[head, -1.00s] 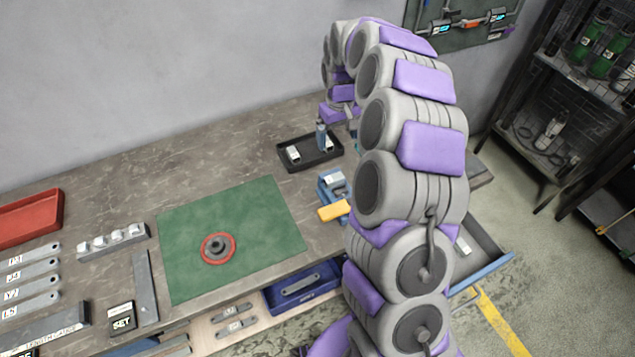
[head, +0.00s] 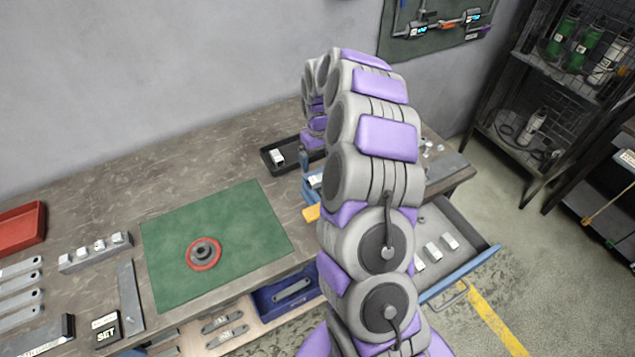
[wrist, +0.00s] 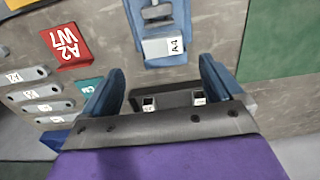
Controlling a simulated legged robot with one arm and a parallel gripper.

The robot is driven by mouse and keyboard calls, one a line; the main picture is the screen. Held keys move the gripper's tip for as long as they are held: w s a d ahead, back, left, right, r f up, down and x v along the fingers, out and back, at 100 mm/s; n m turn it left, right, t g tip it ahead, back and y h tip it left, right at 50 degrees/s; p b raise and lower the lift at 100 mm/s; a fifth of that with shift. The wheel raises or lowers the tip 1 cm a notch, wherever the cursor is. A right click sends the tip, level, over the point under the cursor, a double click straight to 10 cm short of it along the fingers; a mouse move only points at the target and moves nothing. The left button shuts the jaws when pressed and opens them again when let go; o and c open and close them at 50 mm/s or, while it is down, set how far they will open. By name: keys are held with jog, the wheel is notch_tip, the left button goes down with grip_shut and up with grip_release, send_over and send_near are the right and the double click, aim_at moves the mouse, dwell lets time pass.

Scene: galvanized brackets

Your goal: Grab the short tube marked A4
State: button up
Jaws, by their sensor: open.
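A short pale tube or block with an "A4" label (wrist: 157,47) shows in the wrist view, at the near end of a blue holder (wrist: 150,27). My gripper (wrist: 162,68) is open, with its blue fingers apart and nothing seen between the tips. The A4 piece is ahead of the fingertips and roughly centred between them, with a gap. In the head view the blue holder (head: 314,181) is partly hidden by my arm, and the A4 label cannot be read there.
A black tray (head: 268,151) with a pale piece stands behind the holder. A green mat (head: 165,245) bears a red-ringed part (head: 204,253). An open drawer (head: 478,243) with pale pieces is at right. A red A2 W7 block (wrist: 67,45) lies left in the wrist view.

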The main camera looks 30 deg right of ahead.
aim_at(318, 178)
jog(key=f, duration=0.3)
jog(key=f+b, duration=0.1)
jog(key=f, duration=0.4)
jog(key=shift+a+f+b, duration=0.25)
jog(key=shift+f+b, duration=0.05)
jog(key=shift+b, duration=0.1)
jog(key=c, duration=1.1)
jog(key=shift+r, duration=0.2)
